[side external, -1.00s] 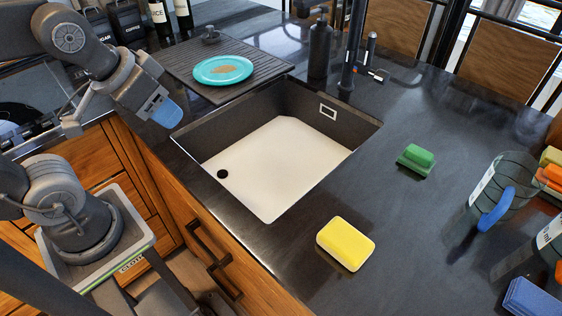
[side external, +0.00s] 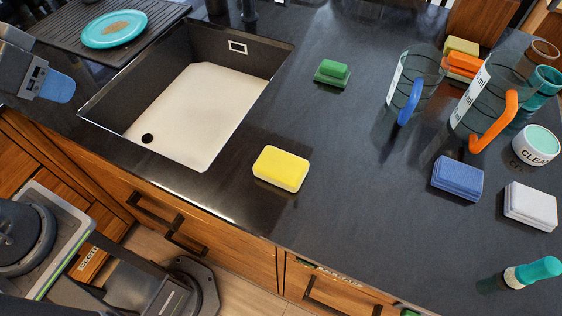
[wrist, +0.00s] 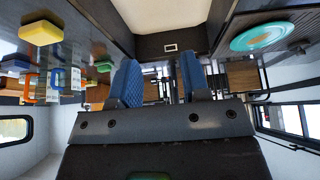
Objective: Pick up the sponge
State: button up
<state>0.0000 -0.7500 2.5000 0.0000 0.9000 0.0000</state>
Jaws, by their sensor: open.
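A yellow sponge (side external: 280,168) with a white underside lies flat on the dark counter, right of the sink's near corner. It also shows at the upper left of the wrist view (wrist: 47,33). A blue sponge (side external: 458,178) and a white sponge (side external: 531,206) lie farther right on the counter. My gripper (side external: 57,86) is at the left edge of the side view, by the sink's left corner and well away from the yellow sponge. In the wrist view its two blue padded fingers (wrist: 160,85) stand apart with nothing between them.
The sink (side external: 195,115) lies between my gripper and the yellow sponge. A green scrubber (side external: 332,72), two glass jugs (side external: 410,80), a round tub (side external: 536,146) and a teal-capped bottle (side external: 530,272) stand around. A turquoise plate (side external: 114,29) is at the back left. Counter around the yellow sponge is clear.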

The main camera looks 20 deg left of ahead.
dwell(0.3)
jog(key=o, duration=1)
jog(key=shift+c, duration=0.2)
